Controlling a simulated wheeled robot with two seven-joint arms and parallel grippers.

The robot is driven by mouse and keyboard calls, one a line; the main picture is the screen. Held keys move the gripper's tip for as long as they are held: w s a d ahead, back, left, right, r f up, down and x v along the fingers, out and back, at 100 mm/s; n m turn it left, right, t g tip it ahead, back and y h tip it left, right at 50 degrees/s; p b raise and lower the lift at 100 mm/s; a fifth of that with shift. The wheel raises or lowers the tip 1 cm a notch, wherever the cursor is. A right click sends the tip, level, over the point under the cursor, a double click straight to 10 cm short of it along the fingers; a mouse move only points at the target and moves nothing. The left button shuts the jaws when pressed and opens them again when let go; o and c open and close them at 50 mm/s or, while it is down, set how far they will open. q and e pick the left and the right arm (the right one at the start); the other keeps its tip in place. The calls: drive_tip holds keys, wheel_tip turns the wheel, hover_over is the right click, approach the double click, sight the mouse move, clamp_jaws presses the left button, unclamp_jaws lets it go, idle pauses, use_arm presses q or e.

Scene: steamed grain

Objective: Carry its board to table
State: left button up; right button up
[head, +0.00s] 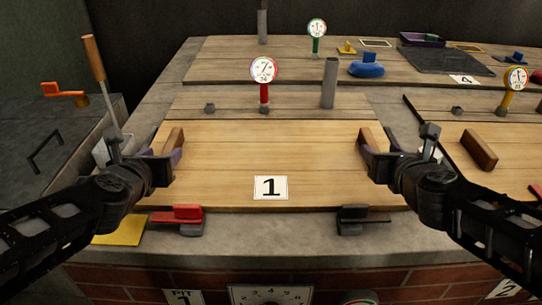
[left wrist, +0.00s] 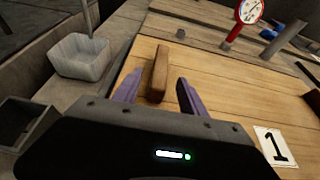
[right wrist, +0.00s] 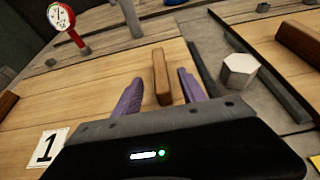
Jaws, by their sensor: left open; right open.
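The wooden board marked 1 (head: 270,150) lies flat in the middle of the head view, over the concrete top. It has a wooden handle block at each end. My left gripper (head: 170,155) is at the left handle (left wrist: 159,72); in the left wrist view its purple fingers (left wrist: 158,90) stand open on either side of that handle. My right gripper (head: 376,152) is at the right handle (right wrist: 161,75); in the right wrist view its purple fingers (right wrist: 160,92) are open around it. Whether the fingers touch the handles cannot be told.
A red-rimmed gauge (head: 263,72) and a grey pipe (head: 329,82) stand behind the board. A red lever (head: 178,215) and a dark lever (head: 358,217) sit at its front edge. A second board with a handle (head: 479,149) lies to the right. A pale bowl (left wrist: 80,56) stands left of the board.

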sight(172, 146)
use_arm(q)
drive_tip(key=shift+x, duration=3.85)
use_arm(e)
drive_tip(key=shift+x, duration=3.85)
use_arm(q)
clamp_jaws()
use_arm(e)
clamp_jaws()
